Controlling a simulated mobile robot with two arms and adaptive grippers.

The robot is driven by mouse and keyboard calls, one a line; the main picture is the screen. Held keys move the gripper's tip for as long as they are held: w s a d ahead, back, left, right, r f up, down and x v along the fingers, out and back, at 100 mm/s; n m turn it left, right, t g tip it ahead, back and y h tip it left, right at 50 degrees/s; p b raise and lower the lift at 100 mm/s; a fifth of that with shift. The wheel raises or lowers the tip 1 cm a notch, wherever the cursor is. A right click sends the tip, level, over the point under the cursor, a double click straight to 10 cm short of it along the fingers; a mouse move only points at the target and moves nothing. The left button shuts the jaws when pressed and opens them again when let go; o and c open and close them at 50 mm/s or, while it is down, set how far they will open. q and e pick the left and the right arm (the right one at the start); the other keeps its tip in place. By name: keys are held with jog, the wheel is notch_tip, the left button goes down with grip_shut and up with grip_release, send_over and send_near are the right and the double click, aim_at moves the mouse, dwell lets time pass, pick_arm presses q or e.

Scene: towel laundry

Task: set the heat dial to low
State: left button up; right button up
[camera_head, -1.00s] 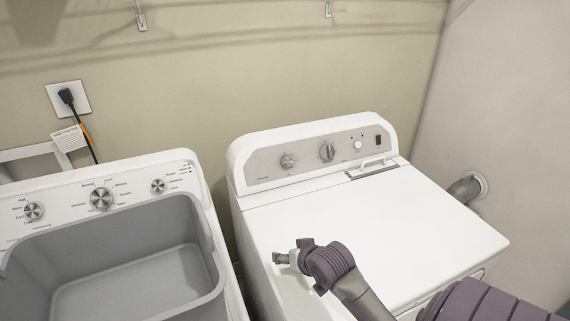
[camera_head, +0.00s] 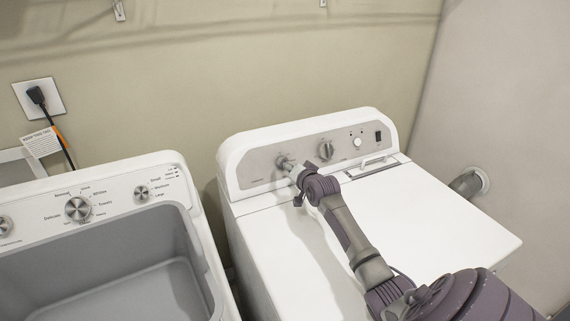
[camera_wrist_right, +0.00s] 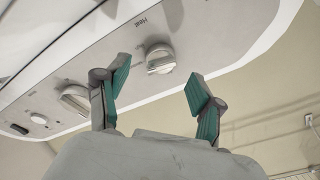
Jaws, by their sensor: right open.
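The heat dial (camera_head: 282,161) is the left knob on the grey panel of the right-hand machine. In the right wrist view it is a pale round knob (camera_wrist_right: 160,59) with the word Heat beside it. My right gripper (camera_head: 292,168) is at this dial. In the wrist view its two teal-padded fingers (camera_wrist_right: 158,76) are spread apart, with the dial seen between and just beyond the tips. It is not gripping the dial. The dial's exact setting is too small to read. My left gripper is not in view.
A larger knob (camera_head: 326,149), a small white button (camera_head: 357,142) and a black switch (camera_head: 378,137) are further right on the panel. My right arm reaches over the white machine top (camera_head: 430,205). An open washer (camera_head: 185,190) stands at left.

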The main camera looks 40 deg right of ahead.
jog(key=x, duration=0.3)
jog(key=shift+w+r, duration=0.1)
jog(key=shift+w, duration=0.05)
jog(key=shift+w+d+f, duration=0.2)
jog(key=shift+w, duration=0.2)
jog(key=shift+c, duration=0.6)
jog(key=c, duration=1)
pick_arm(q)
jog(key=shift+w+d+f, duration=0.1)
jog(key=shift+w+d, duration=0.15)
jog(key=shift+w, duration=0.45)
